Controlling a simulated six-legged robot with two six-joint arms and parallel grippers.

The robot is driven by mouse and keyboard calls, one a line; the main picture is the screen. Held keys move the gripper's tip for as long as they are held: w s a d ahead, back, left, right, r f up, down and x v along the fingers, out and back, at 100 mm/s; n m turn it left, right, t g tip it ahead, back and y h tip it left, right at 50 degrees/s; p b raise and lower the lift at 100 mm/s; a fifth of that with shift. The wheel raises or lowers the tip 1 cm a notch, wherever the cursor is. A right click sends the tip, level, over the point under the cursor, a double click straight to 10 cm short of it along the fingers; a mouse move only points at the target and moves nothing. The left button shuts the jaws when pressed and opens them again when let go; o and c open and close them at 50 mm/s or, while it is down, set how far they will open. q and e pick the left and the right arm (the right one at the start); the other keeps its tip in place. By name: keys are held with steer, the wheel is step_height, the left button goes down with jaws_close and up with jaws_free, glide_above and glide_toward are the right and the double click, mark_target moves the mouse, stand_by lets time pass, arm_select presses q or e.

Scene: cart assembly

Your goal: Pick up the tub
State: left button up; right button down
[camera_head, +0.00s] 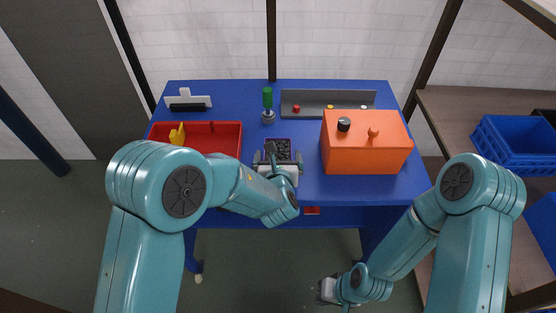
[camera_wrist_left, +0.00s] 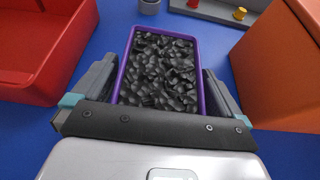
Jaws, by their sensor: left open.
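The tub (camera_head: 278,148) is a purple-rimmed box filled with dark lumps, on the blue table. It also shows in the left wrist view (camera_wrist_left: 160,70), large and near the middle. My left gripper (camera_head: 278,160) is over the near part of the tub. In the left wrist view its two grey fingers (camera_wrist_left: 158,88) stand apart, one on each side of the tub, with the tub between them. The near end of the tub is hidden by the gripper body. My right gripper (camera_head: 328,290) hangs low in front of the table, away from the tub; its jaws are too small to read.
A red bin (camera_head: 228,136) with a yellow item (camera_head: 177,135) stands left of the tub. An orange box (camera_head: 365,155) stands to its right. Behind are a grey tray (camera_head: 345,98) and a green-handled tool (camera_head: 267,98). Blue crates (camera_head: 510,140) sit on the right shelf.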

arm_select(q)
steer(key=c, duration=0.9)
steer(key=shift+r, duration=0.15)
